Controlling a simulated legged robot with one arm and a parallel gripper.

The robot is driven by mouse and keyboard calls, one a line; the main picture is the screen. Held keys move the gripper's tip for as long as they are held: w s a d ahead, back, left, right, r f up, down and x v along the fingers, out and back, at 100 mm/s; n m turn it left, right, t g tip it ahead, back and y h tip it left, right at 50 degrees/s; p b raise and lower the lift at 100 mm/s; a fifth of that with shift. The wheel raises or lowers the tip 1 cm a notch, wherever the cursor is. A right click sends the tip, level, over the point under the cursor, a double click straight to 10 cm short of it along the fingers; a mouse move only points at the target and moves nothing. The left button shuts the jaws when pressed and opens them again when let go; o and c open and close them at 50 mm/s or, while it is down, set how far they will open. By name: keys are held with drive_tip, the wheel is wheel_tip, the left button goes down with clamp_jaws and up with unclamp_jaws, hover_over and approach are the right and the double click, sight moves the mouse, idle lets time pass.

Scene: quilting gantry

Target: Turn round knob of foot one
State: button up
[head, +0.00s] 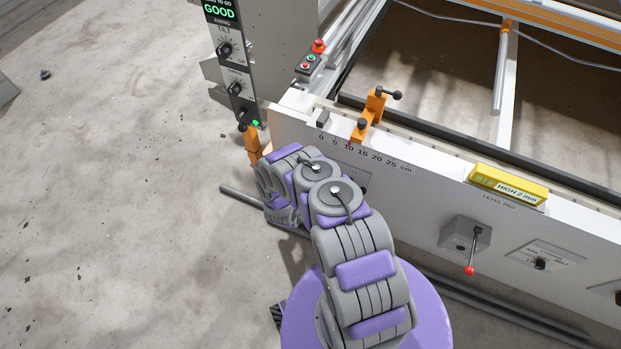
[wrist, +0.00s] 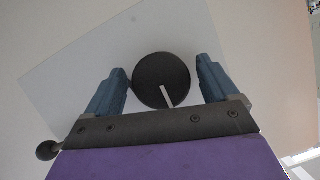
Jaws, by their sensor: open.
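In the wrist view a round black knob (wrist: 160,72) with a white pointer line sits on a pale grey plate (wrist: 70,85). The pointer runs down and slightly right. My gripper (wrist: 163,75) is open, with one blue finger on each side of the knob. The left finger is close to the knob's edge; the right one shows a small gap. Whether either touches I cannot tell. In the head view my arm hides the gripper and most of the plate on the white front beam (head: 410,175).
An orange clamp (head: 370,115) with black handles stands on the beam above my arm. To its right are a yellow level (head: 507,186) marked "HIGH 2 mm" and a box with a red-tipped lever (head: 466,238). A control panel (head: 228,60) reads "GOOD". Open floor lies left.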

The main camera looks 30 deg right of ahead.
drive_tip(key=shift+w+d, duration=0.1)
drive_tip(key=shift+w, duration=0.05)
drive_tip(key=c, duration=1)
drive_tip(key=shift+w+n+g+h+p, duration=0.1)
drive_tip(key=shift+n+g+h+p, duration=0.2)
drive_tip(key=shift+n+p, duration=0.35)
drive_tip(key=shift+n+g+h+b, duration=0.5)
drive_tip(key=shift+n+g+b, duration=0.15)
drive_tip(key=shift+n, duration=0.5)
drive_tip(key=shift+n+g+h, duration=0.65)
drive_tip(key=shift+n+h, duration=0.05)
drive_tip(key=shift+n, duration=0.6)
